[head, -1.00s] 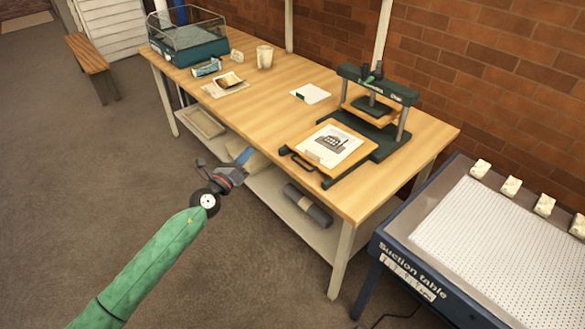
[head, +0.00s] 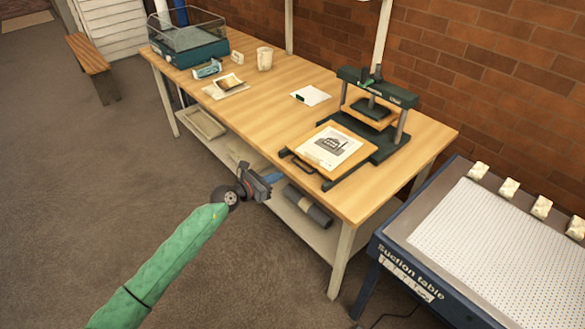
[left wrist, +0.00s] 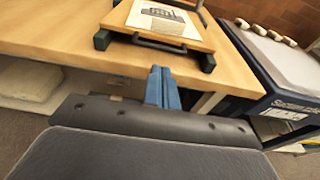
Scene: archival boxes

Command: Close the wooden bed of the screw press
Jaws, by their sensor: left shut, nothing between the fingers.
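The green screw press (head: 375,110) stands at the right end of the wooden table. Its wooden bed (head: 313,160) is pulled out toward the table's front edge, with a printed sheet (head: 330,146) lying on it. A dark handle (head: 300,161) is on the bed's front edge. In the left wrist view the bed (left wrist: 188,38) and its handle (left wrist: 160,42) show ahead of the fingers. My left gripper (head: 274,177) is shut and empty, in front of the table and below the handle, apart from it. Its blue fingers (left wrist: 162,88) are together in the wrist view. My right gripper is not in view.
The table edge (left wrist: 60,48) lies between my left gripper and the bed. A lower shelf holds a dark roll (head: 307,206). A suction table (head: 470,235) stands at the right. A mug (head: 264,59) and white card (head: 311,95) are farther along the table.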

